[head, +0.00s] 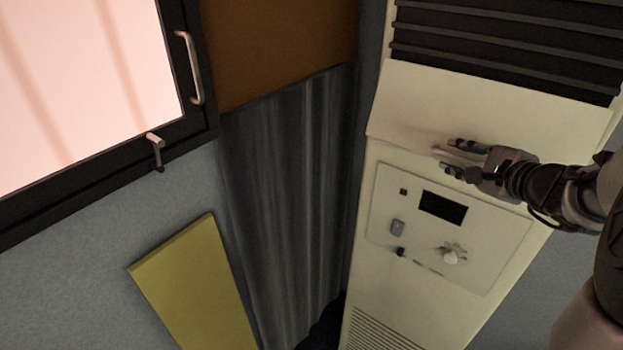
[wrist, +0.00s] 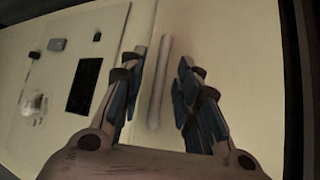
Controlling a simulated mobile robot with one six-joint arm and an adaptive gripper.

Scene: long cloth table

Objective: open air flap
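The air flap (head: 470,98) is a plain cream panel on a tall cream cabinet, just below dark slats. A pale bar handle (wrist: 159,85) runs along the flap near its lower edge; in the head view it is partly hidden by my fingers. My gripper (head: 450,156) is at this lower edge, coming from the right. In the wrist view my gripper (wrist: 163,60) is open, with one finger on each side of the bar. I cannot tell whether the flap stands out from the cabinet.
Below the flap is a control panel (head: 445,225) with a dark display (head: 443,207) and a knob (head: 452,253). Dark slats (head: 500,45) are above the flap. To the left are a grey curtain (head: 290,190), a yellow board (head: 200,290) and a dark-framed window (head: 200,120) with handles.

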